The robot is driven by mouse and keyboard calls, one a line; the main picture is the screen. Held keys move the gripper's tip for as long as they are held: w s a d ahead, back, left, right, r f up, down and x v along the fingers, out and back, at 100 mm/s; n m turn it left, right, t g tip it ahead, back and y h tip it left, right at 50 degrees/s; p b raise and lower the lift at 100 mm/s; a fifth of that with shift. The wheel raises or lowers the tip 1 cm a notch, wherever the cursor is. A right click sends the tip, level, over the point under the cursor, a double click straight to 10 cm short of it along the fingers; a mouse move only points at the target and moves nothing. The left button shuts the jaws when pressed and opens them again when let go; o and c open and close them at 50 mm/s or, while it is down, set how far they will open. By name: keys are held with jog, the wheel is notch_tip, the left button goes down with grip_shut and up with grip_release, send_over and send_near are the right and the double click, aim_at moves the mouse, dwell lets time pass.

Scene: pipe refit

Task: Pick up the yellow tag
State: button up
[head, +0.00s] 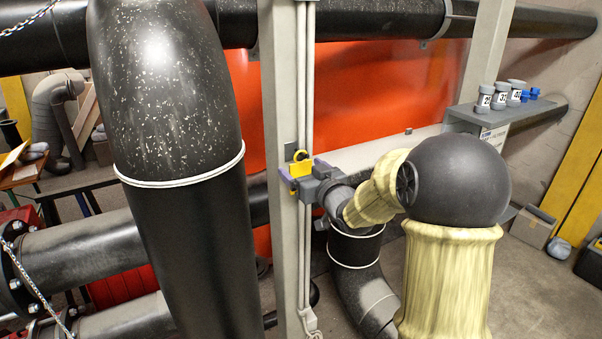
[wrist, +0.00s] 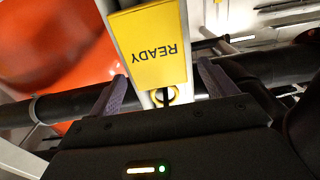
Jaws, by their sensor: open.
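The yellow tag (wrist: 150,47) fills the upper middle of the wrist view, its word READY upside down. A yellow ring (wrist: 174,97) shows at its lower end. In the head view the tag (head: 303,167) is small, upright against the pale post. My gripper (wrist: 163,72) is open, with one purple finger on each side of the tag and gaps visible on both sides. In the head view my gripper (head: 305,173) is at the post and covers part of the tag. I cannot tell how deep the tag sits between the fingers.
The pale post (head: 281,100) with thin conduits (head: 306,90) stands right behind the tag. A thick black pipe (head: 170,90) rises left of my arm. An orange panel (head: 370,85) is behind. A shelf (head: 495,113) with labelled grey fittings (head: 501,96) is at right.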

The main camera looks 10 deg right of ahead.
jog(key=c, duration=1)
jog(key=shift+r, duration=0.15)
jog(key=shift+c, duration=0.2)
jog(key=shift+r+b, duration=0.3)
jog(key=shift+b, duration=0.2)
jog(key=shift+s+d+r+b, duration=0.15)
jog(key=shift+s+r+b, duration=0.05)
jog(key=shift+b, duration=0.1)
jog(key=b+v, duration=0.5)
jog(key=v, duration=1.2)
jog(key=shift+s+r, duration=0.15)
jog(key=shift+s, duration=0.1)
